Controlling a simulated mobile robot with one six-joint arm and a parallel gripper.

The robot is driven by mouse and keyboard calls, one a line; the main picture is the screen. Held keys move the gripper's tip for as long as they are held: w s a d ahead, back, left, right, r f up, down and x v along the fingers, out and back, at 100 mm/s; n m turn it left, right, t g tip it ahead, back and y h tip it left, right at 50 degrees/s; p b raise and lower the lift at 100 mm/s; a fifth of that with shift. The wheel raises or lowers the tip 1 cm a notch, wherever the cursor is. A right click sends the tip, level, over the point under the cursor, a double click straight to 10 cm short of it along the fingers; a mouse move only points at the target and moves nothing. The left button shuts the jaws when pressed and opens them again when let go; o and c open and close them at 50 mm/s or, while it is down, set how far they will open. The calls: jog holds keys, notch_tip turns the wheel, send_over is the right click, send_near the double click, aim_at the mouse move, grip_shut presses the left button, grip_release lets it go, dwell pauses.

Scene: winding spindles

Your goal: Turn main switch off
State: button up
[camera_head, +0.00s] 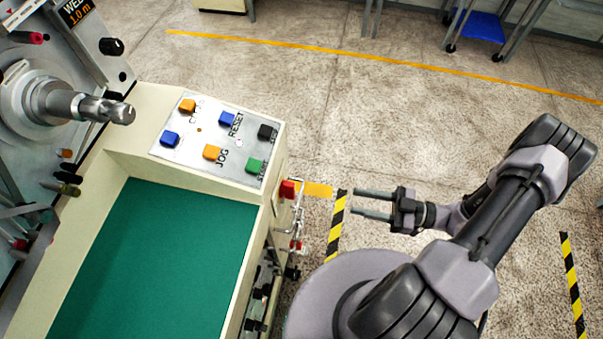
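A red switch knob (288,188) sticks out from the right side of the cream machine, just below the button panel; it appears to be the main switch. I cannot tell its position from this view. My gripper (356,203) is to the right of the red knob, apart from it, with its two fingers pointing left toward the machine. The fingers are spread with a gap between them and nothing in it.
The control panel (182,152) carries several coloured buttons. A green work surface (150,265) lies in the machine's front. Pipes and fittings (297,225) run down its side below the knob. A blue cart (480,24) stands far back. Open floor lies behind my arm.

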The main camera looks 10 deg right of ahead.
aim_at(288, 190)
jog(key=b+x, duration=0.3)
jog(key=x, duration=1.4)
jog(key=shift+s+a+b, duration=0.1)
jog(key=shift+a+b, duration=0.05)
jog(key=shift+b, duration=0.15)
jog(key=shift+c, duration=0.2)
grip_shut()
